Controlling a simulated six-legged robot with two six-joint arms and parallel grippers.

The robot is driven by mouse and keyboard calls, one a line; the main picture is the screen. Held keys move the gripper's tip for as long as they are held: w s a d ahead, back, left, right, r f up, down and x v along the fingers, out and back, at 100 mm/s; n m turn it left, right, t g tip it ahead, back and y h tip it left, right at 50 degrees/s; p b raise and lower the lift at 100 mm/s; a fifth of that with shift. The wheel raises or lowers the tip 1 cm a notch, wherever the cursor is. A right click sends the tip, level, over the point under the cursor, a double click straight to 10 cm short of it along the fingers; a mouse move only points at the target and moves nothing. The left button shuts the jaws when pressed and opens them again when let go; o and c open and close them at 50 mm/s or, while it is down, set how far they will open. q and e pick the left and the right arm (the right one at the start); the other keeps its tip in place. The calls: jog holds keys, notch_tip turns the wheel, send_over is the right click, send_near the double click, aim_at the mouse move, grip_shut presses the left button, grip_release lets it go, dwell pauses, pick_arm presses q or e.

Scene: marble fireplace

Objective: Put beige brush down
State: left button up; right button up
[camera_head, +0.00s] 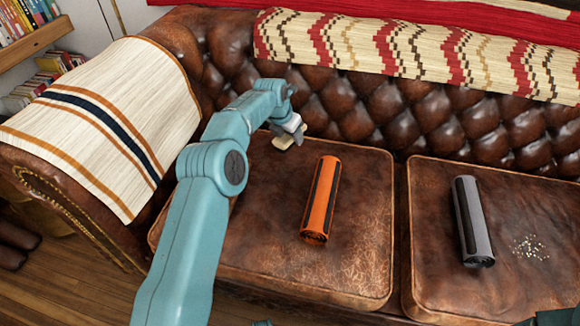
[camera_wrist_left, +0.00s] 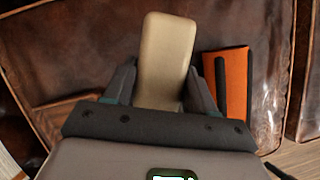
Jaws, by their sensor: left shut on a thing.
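The beige brush (camera_head: 283,143) is a small pale block at the back of the left seat cushion, partly covered by my left gripper (camera_head: 291,129). In the left wrist view the brush (camera_wrist_left: 166,48) is a long rounded beige shape between the two dark fingers of the left gripper (camera_wrist_left: 160,84), which is shut on it. I cannot tell whether the brush touches the leather or is held just above it. My right gripper is not in view.
An orange and black cylinder (camera_head: 321,200) lies on the left cushion (camera_head: 262,255). A grey and black cylinder (camera_head: 472,222) and pale crumbs (camera_head: 531,246) lie on the right cushion (camera_head: 520,295). A patterned blanket (camera_head: 420,50) covers the tufted backrest; a striped cloth (camera_head: 120,120) covers the armrest.

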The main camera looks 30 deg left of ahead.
pick_arm(q)
jog(key=b, duration=0.1)
send_over(292, 164)
jog(key=s, duration=0.1)
jog(key=f, duration=0.6)
jog(key=shift+s+f, duration=0.1)
jog(key=shift+s, duration=0.1)
notch_tip(292, 164, down, 5)
jog(key=shift+b, duration=0.95)
jog(key=o, duration=1)
